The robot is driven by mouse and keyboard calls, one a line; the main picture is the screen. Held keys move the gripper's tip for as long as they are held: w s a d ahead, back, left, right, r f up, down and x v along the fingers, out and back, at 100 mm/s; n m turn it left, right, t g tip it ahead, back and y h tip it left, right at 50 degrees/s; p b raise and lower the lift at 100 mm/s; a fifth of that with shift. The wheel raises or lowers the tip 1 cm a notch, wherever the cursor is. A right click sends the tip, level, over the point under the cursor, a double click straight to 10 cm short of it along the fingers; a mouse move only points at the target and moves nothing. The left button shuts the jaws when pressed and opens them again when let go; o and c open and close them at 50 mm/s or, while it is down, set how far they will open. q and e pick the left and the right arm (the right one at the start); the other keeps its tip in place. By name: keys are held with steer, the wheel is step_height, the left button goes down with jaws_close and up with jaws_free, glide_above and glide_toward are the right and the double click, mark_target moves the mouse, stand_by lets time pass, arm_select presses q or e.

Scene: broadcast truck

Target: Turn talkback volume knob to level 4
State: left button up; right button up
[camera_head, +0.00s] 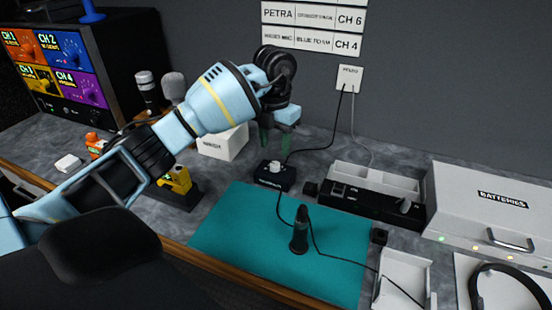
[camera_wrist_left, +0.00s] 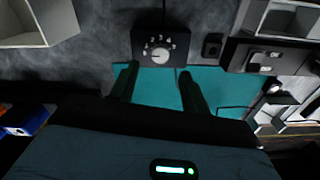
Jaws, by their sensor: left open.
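The talkback box is a small black box (camera_head: 274,178) on the counter behind the teal mat, with a white round volume knob (camera_head: 275,166) on top. In the left wrist view the knob (camera_wrist_left: 157,53) is ringed by small white numbers; I cannot tell which one it points to. My left gripper (camera_head: 272,142) is above the box, pointing down, and apart from the knob. In the left wrist view its two dark fingers (camera_wrist_left: 158,78) are spread, with nothing between them, and the knob shows just beyond their tips. My right gripper is not in view.
A teal mat (camera_head: 225,235) carries a dark upright handheld device (camera_head: 299,235). Cables run from a wall plate (camera_head: 349,78) to the counter. A black unit with a white tray (camera_head: 375,180) stands right, beside a white batteries case (camera_head: 480,205). A white box (camera_head: 224,144) stands left.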

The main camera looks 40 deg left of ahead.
mark_target(275, 164)
arm_select(q)
step_height(275, 164, down, 4)
steer(key=shift+f, duration=0.75)
steer(key=shift+w+f, duration=0.1)
steer(key=shift+f, duration=0.1)
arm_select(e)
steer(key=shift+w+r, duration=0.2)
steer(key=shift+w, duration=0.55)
arm_select(q)
steer(key=c, duration=1)
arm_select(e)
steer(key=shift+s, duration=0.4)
